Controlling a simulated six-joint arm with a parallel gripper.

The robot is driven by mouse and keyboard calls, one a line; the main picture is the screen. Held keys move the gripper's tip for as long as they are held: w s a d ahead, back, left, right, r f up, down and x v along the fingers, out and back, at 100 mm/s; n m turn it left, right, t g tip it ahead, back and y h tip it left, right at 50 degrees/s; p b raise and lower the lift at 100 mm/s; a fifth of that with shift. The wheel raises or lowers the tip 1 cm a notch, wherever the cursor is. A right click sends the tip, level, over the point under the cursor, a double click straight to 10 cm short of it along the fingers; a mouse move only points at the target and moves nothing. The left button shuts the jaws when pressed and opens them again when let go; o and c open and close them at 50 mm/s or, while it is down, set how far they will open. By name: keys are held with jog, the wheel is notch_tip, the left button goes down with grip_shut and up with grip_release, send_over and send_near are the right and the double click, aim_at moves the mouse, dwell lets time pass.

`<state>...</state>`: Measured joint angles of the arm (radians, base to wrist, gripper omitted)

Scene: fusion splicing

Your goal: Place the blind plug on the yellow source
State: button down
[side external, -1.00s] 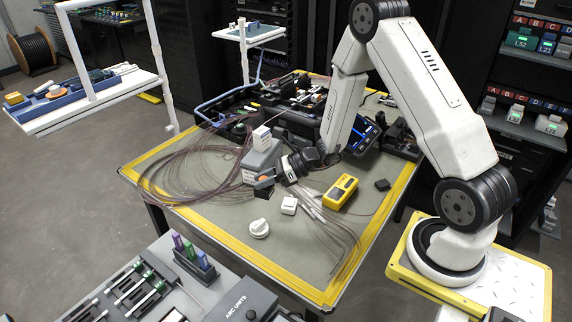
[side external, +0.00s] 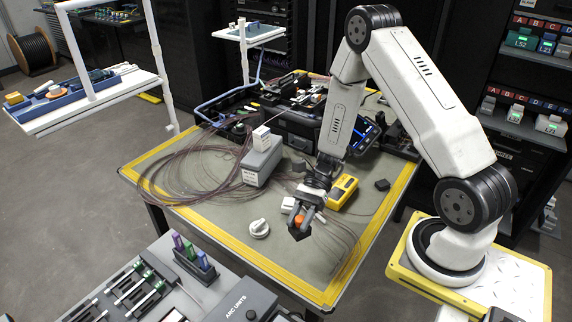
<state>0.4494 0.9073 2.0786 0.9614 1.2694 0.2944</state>
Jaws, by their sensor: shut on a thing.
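My gripper (side external: 298,226) points down over the front of the table, to the left of and nearer the camera than the source. Its dark jaws are shut on a small orange piece (side external: 298,219), which seems to be the blind plug. The jaws hide most of it. The held piece is apart from the source; its exact height over the table is hard to tell.
A white round knob-like part (side external: 259,228) lies left of my gripper. A small white box (side external: 288,204) is just behind it. A grey box (side external: 262,162) and loose fibre coils (side external: 180,170) lie further left. A small dark block (side external: 382,185) lies right of the source.

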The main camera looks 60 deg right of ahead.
jog(key=s+d+n+g+h, duration=1.2)
jog(key=s+d+n+h, duration=0.2)
jog(key=d+n, duration=0.25)
jog(key=w+d+r+n+t+h, duration=0.1)
jog(key=w+d+n+t+h, duration=0.7)
jog(key=d+n+h, duration=0.5)
jog(key=w+n+t, duration=0.6)
jog(key=w+t, duration=0.1)
jog(key=shift+w+d+r+n, duration=0.35)
jog(key=shift+w+r, duration=0.05)
jog(key=shift+r, duration=0.05)
jog(key=shift+f, duration=0.1)
jog(key=shift+f, duration=2.15)
